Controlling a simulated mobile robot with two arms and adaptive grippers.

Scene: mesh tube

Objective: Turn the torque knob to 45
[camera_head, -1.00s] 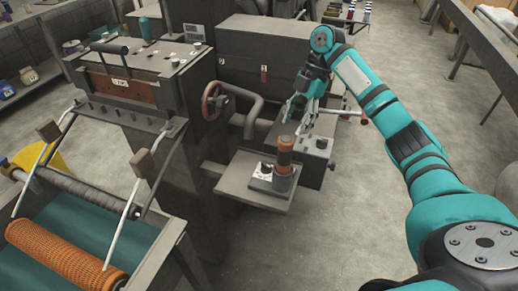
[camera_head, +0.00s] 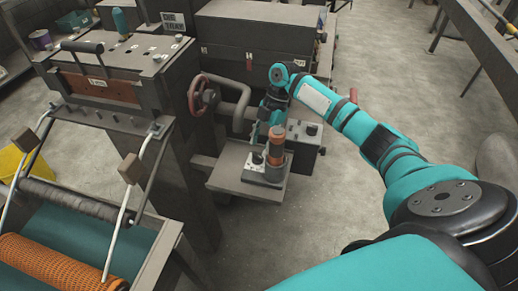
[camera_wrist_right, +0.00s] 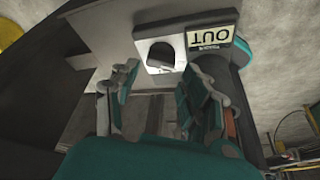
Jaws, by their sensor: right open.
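The torque knob is a small dark knob (camera_head: 257,158) on a pale dial plate, on the small device beside an orange-and-black cylinder (camera_head: 276,145). In the right wrist view the dark knob (camera_wrist_right: 160,56) sits on its white plate, partly in shadow, beside a label reading "OUT". Its exact setting cannot be read. My right gripper (camera_head: 263,138) is just above and behind the knob. In the wrist view its two fingers (camera_wrist_right: 160,84) are spread and empty, with the knob beyond the gap between them. My left gripper is not in view.
The device stands on a grey shelf (camera_head: 229,171) that juts out from the machine. A red handwheel (camera_head: 202,95) and a bent pipe (camera_head: 240,108) are close on the left. A grey control box (camera_head: 304,140) is behind on the right. Open floor lies to the right.

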